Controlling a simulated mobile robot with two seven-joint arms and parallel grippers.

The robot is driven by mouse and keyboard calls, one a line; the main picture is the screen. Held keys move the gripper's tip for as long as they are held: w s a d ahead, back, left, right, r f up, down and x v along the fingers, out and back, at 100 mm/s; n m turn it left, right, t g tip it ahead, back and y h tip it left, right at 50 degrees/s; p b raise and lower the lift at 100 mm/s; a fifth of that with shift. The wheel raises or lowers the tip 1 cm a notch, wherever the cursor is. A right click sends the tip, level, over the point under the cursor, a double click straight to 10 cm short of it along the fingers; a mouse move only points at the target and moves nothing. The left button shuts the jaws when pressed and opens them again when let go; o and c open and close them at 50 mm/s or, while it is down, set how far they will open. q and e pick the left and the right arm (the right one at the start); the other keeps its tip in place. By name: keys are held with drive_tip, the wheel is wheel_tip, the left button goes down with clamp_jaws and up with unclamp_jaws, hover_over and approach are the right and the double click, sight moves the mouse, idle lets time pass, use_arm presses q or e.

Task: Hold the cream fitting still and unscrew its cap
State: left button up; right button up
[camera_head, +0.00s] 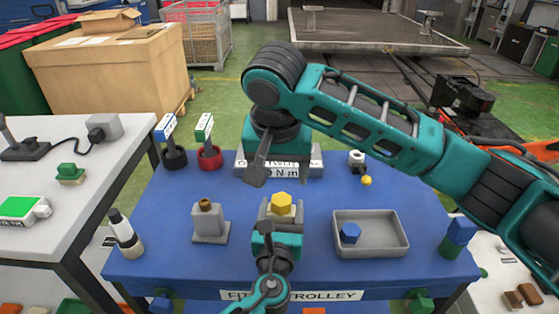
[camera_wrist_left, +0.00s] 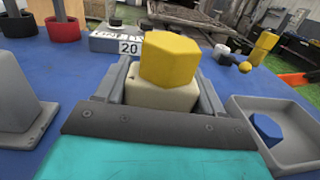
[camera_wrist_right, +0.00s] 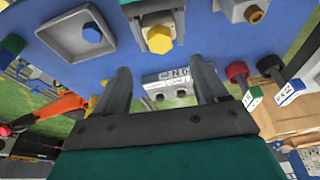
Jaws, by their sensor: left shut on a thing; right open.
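The cream fitting (camera_wrist_left: 160,96) stands upright between the fingers of my left gripper (camera_head: 281,212), which is shut on it. Its yellow hexagonal cap (camera_head: 281,202) sits on top, above the fingers, and is clear in the left wrist view (camera_wrist_left: 169,60). The fitting is mostly hidden in the head view. My right gripper (camera_head: 280,176) is open and empty, behind the cap in the head view. In the right wrist view the cap (camera_wrist_right: 159,40) shows beyond the open fingers, apart from them.
A grey tray (camera_head: 370,247) with a blue hexagonal piece (camera_head: 350,233) lies to the right. A grey block with a brown top (camera_head: 209,222) stands to the left. A labelled grey block (camera_head: 243,165) is behind, near black and red cups (camera_head: 209,159). Blue trolley top is bare between them.

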sight(282, 200)
drive_tip(key=x, duration=1)
drive_tip(key=shift+c, duration=0.3)
drive_tip(key=c, duration=1.1)
drive_tip(key=n+y, duration=0.1)
drive_tip(key=n, duration=0.5)
drive_tip(key=shift+d+y, duration=0.1)
drive_tip(key=shift+y, duration=0.3)
